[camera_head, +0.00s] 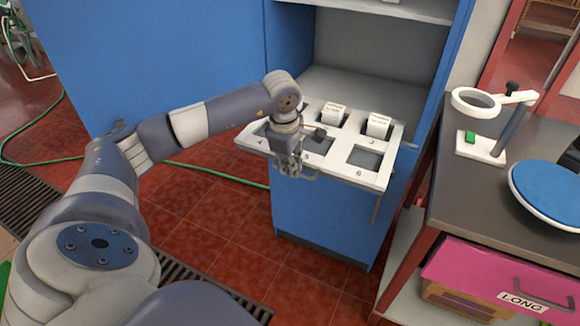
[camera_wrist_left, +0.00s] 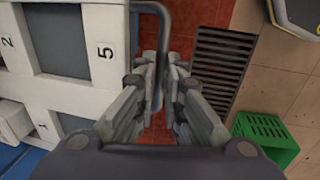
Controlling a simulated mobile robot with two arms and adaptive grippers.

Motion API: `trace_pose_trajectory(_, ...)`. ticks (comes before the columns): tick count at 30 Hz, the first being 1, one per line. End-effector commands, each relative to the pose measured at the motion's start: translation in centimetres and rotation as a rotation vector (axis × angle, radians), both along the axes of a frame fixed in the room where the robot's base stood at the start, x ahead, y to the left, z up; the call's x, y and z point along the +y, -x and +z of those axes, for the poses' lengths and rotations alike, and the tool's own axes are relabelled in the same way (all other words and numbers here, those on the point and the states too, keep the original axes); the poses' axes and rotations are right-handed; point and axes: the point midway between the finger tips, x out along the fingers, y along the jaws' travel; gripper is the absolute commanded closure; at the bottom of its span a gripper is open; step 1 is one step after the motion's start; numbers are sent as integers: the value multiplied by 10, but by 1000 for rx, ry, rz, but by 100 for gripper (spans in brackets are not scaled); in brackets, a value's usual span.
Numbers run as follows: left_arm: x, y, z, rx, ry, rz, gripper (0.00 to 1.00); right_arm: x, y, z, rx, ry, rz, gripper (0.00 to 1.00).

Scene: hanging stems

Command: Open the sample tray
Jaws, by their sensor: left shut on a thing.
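The sample tray (camera_head: 347,140) is white with numbered square compartments and juts out from the blue cabinet (camera_head: 330,220). White labelled blocks (camera_head: 378,125) stand in some back compartments; the front one marked 6 looks empty. My left gripper (camera_head: 290,168) is at the tray's front edge, shut on the dark tray handle (camera_wrist_left: 164,30). In the left wrist view the handle runs between the fingers, beside the tray (camera_wrist_left: 110,75) and its compartment 5. My arm and gripper hide part of the tray's left side. My right gripper is not in view.
A dark bench (camera_head: 455,200) stands close on the right, with a white ring stand (camera_head: 485,145) and a blue round plate (camera_head: 550,190). A pink box (camera_head: 490,280) sits below. A green hose (camera_head: 215,170) lies on the red tiled floor, which is clear before the cabinet.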

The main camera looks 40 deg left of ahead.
Motion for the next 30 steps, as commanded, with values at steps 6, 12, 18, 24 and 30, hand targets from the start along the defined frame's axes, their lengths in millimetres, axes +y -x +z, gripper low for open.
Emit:
trace_pose_trajectory(6, 1, 0, 2, -3, -2, 0, 100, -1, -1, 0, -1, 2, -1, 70)
trace_pose_trajectory(12, 1, -1, 2, -3, -2, 0, 100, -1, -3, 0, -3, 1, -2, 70)
trace_pose_trajectory(18, 1, -1, 1, -3, -2, 0, 70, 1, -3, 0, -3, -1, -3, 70)
trace_pose_trajectory(24, 1, 0, 1, -2, -1, 0, 70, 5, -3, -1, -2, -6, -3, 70)
trace_pose_trajectory(30, 0, 1, 12, -4, -1, 0, 70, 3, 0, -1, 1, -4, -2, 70)
